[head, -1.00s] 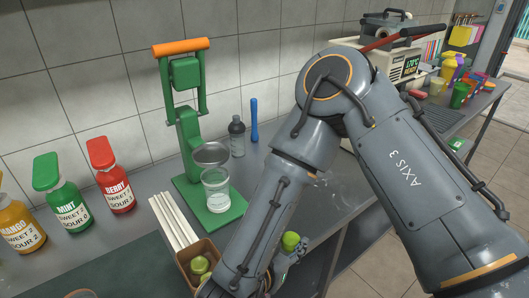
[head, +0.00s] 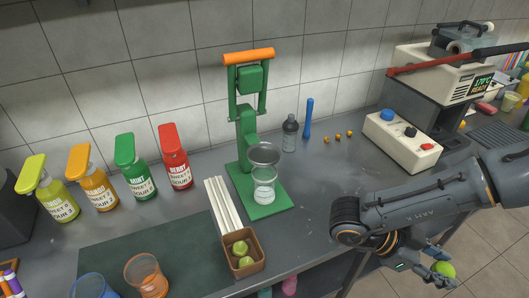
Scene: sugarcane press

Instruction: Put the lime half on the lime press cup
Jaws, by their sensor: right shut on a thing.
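The green lime press (head: 246,125) stands on the counter with its orange handle raised. Its metal press cup (head: 264,154) looks empty, and a clear glass (head: 263,187) stands below it on the green base. My right gripper (head: 441,271) is at the lower right, past the counter's front edge and well apart from the press. It is shut on a bright green lime half (head: 446,270), partly hidden by the fingers. My left gripper is not in view.
A brown box (head: 243,267) holds limes, with white strips beside it. Several syrup bottles (head: 136,170) stand at the left. A grey bottle (head: 290,135), a blue stick (head: 308,118) and a control box (head: 402,140) stand right of the press. The counter right of the press base is mostly clear.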

